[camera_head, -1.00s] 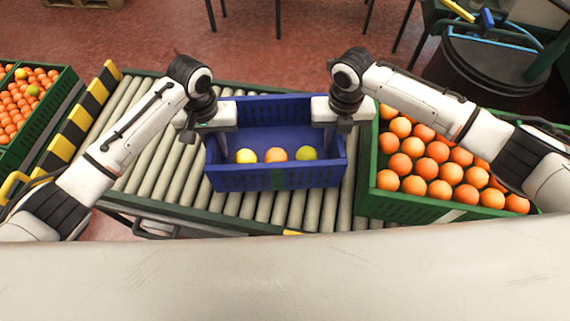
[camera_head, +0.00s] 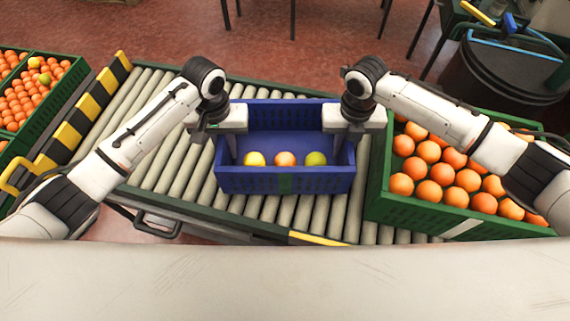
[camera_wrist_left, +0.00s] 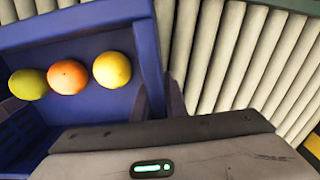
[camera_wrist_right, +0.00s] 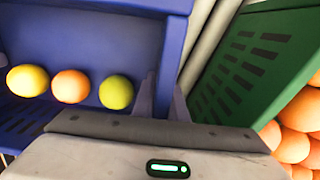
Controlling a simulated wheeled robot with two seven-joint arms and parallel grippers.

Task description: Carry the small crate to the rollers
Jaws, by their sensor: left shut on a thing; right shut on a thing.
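The small blue crate (camera_head: 285,182) is upright over the conveyor rollers (camera_head: 160,165), with a yellow fruit, an orange one and a greenish one in a row inside. I cannot tell whether its base touches the rollers. My left gripper (camera_head: 228,130) is shut on the crate's left wall, which also shows in the left wrist view (camera_wrist_left: 148,50). My right gripper (camera_head: 343,132) is shut on the right wall, which also shows in the right wrist view (camera_wrist_right: 172,50). The fingertips are partly hidden by the walls.
A green crate full of oranges (camera_head: 400,207) stands close on the right, with a narrow gap to the blue crate. Bare rollers lie to the left, up to a yellow-black striped barrier (camera_head: 85,108). More green crates of oranges (camera_head: 60,100) stand at far left.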

